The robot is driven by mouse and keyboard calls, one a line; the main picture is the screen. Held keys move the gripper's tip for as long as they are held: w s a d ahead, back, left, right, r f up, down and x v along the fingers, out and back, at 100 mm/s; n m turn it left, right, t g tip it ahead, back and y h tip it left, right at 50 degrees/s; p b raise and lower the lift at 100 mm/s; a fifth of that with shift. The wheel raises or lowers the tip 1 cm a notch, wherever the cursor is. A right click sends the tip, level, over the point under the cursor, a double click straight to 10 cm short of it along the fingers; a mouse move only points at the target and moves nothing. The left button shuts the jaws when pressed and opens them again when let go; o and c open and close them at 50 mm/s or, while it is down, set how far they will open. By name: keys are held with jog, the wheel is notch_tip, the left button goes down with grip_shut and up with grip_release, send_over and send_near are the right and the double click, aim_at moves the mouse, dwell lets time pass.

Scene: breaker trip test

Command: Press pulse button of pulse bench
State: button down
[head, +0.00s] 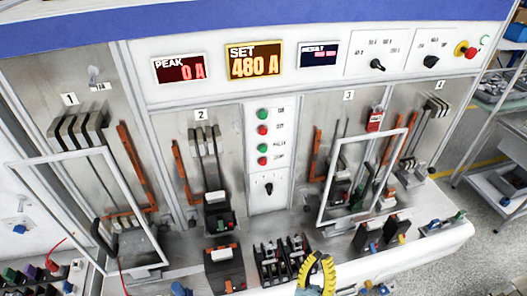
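The pulse bench (224,95) is a white and grey test cabinet that fills most of the head view. Its displays read PEAK 0 A (180,68) and SET 480 A (254,61). A white centre column carries an upper green button (263,115), an upper red button (263,130), a lower green button (263,147) and a lower red button (262,161). Their labels are too small to read surely, so I cannot tell which is the pulse button. Nothing covers these buttons.
A rotary switch (268,188) sits below the buttons. Framed guards (331,180) stand before stations. Breakers (223,268) crowd the ledge.

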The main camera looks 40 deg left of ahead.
aim_at(263, 149)
jog(key=w+a+n+g+h, duration=0.1)
jog(key=w+a, duration=0.3)
jog(key=a, duration=0.4)
jog(key=w+a+n+g+h, duration=0.1)
jog(key=w+a+g+h, duration=0.2)
jog(key=a, duration=0.5)
jog(key=w+a+n+g+h+b, duration=0.1)
jog(key=w+a+g+h, duration=0.1)
jog(key=w+a, duration=0.4)
jog(key=shift+w+a+g+h, duration=0.15)
jog(key=shift+a+g+h, duration=0.15)
jog(key=shift+a+h, duration=0.7)
jog(key=shift+a+r, duration=0.1)
jog(key=shift+a, duration=0.05)
jog(key=w+a+b, duration=0.4)
jog(key=a+b, duration=0.1)
jog(key=a, duration=0.2)
jog(key=shift+w+a, duration=0.2)
jog(key=shift+w, duration=0.2)
jog(key=shift+w+a+b, duration=0.15)
jog(key=shift+a+b, duration=0.05)
jog(key=shift+b, duration=0.1)
